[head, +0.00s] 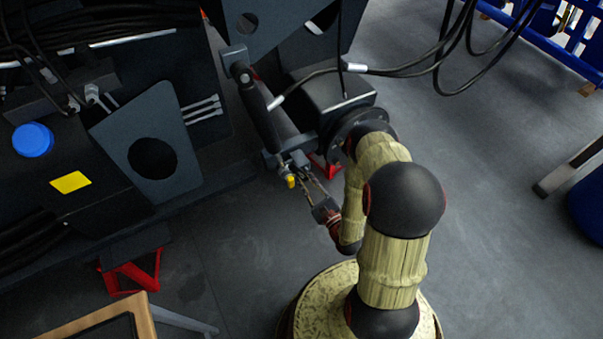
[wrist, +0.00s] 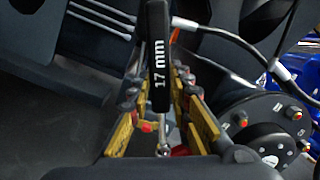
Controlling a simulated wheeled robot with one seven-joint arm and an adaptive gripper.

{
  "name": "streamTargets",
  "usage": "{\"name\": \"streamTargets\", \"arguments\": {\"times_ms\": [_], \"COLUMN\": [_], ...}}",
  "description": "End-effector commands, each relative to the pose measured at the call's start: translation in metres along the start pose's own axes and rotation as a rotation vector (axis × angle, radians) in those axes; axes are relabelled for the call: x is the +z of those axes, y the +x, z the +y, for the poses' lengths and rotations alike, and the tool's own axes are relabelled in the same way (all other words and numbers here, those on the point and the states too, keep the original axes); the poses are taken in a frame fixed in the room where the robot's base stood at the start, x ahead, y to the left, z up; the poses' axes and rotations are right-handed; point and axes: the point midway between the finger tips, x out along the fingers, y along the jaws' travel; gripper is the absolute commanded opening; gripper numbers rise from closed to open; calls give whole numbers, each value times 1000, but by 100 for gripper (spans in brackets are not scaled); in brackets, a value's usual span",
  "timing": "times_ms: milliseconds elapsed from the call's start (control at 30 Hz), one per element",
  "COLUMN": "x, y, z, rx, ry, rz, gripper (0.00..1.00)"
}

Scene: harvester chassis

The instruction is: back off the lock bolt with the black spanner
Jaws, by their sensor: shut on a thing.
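The black spanner (wrist: 158,62), marked "17 mm", runs from the top of the wrist view down between my fingers. Its lower end looks silvery. My gripper (wrist: 160,98) has a yellow-padded finger on each side of the spanner and is shut on it. I cannot pick out the lock bolt for certain.
The dark cylinder (head: 266,115) and a round hub (head: 352,128) crowd my gripper. The hub, with several studs (wrist: 268,130), is close on the right. A hose (wrist: 225,36) crosses above. A plate with a hole (head: 148,145) stands left.

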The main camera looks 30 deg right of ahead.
Motion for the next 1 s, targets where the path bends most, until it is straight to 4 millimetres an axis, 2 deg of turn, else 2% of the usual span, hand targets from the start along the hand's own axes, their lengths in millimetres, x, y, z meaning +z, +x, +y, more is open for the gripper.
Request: {"name": "streamTargets", "arguments": {"times_ms": [300,467,1000], "x": [3,5,5], "y": [-35,-48,-51], "z": [-2,-1,0], "rx": [-3,-1,0], "ry": [0,-1,-1], "rz": [2,1,-1], "gripper": [0,0,0]}}
